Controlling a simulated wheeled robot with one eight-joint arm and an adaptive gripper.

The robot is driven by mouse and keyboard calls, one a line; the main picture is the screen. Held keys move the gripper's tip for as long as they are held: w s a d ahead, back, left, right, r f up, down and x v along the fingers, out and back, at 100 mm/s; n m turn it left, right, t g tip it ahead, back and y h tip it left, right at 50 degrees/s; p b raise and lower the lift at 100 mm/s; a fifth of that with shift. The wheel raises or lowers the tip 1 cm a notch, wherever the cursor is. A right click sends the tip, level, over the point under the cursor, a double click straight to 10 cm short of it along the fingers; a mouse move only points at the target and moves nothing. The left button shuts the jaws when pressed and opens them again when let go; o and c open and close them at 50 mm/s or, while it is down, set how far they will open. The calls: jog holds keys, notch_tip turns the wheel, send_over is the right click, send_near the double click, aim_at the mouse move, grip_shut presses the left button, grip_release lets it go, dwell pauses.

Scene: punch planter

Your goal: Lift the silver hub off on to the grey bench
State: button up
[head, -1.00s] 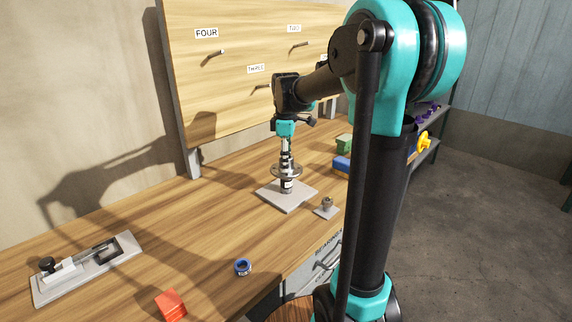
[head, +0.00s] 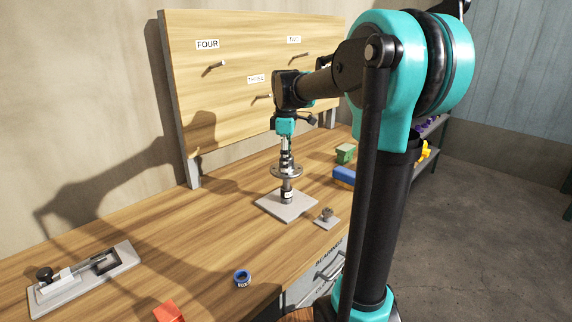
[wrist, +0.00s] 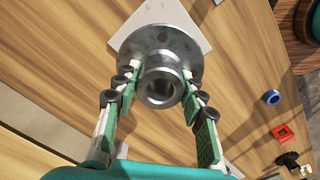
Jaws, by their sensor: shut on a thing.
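The silver hub (head: 287,171), a round flange with a collar, is in my gripper (head: 287,153) above a pale square base plate (head: 272,206). A short post (head: 287,193) with a label stands on the plate under the hub. I cannot tell whether the post's top is still inside the hub. In the wrist view, my gripper's two green-padded fingers (wrist: 160,105) are shut on the hub's collar, and the flange (wrist: 140,42) lies beyond. A grey bench or shelf unit (head: 441,132) stands at the right, mostly hidden behind my arm.
The wooden worktop (head: 200,240) also bears a small metal fitting (head: 327,215), a blue ring (head: 242,278), a red block (head: 168,312), a toggle clamp (head: 85,278), and blue (head: 343,176) and green (head: 345,152) blocks. A pegboard (head: 235,90) stands behind. Floor is clear at right.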

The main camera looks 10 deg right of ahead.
jog(key=shift+r, duration=1.05)
